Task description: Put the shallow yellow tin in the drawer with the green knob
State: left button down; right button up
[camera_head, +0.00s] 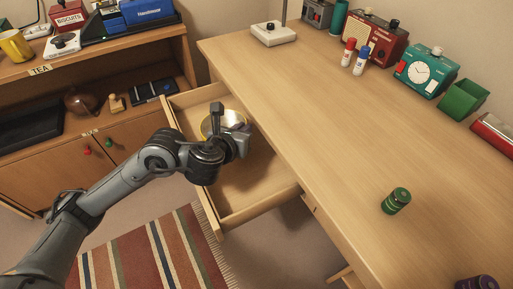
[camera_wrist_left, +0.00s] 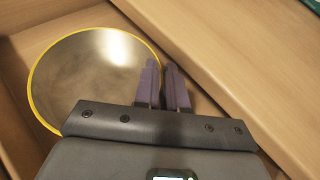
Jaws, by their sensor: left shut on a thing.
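The shallow yellow tin (camera_head: 207,124) is in the far part of the open drawer (camera_head: 240,190), inside its walls. In the left wrist view the tin (camera_wrist_left: 90,80) shows a grey inside and a yellow rim. My left gripper (camera_head: 241,130) is over the drawer, shut on the tin's rim; its dark fingers (camera_wrist_left: 165,85) stand at the rim's right side. Whether the tin touches the drawer floor is hard to tell. The drawer's knob is hidden from these views. My right gripper is not in view.
The desk (camera_head: 300,110) is beside the drawer, its edge close to my gripper. A green jar (camera_head: 396,201) stands on it. A cabinet (camera_head: 40,180) with red and green knobs is at the left. The drawer's near part is empty.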

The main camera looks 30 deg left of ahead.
pick_arm(q)
jog(key=shift+w+d+f, duration=0.1)
jog(key=shift+d, duration=0.35)
jog(key=shift+a+f+b, duration=0.1)
jog(key=shift+f+b, duration=0.45)
jog(key=shift+b, duration=0.2)
notch_tip(320, 180, down, 4)
jog(key=b, duration=0.3)
jog(key=shift+r, duration=0.1)
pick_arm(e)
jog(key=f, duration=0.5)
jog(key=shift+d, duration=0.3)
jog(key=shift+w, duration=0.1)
pick_arm(q)
jog(key=c, duration=1.2)
grip_release()
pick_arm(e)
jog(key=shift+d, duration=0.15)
pick_arm(q)
jog(key=shift+r, duration=0.1)
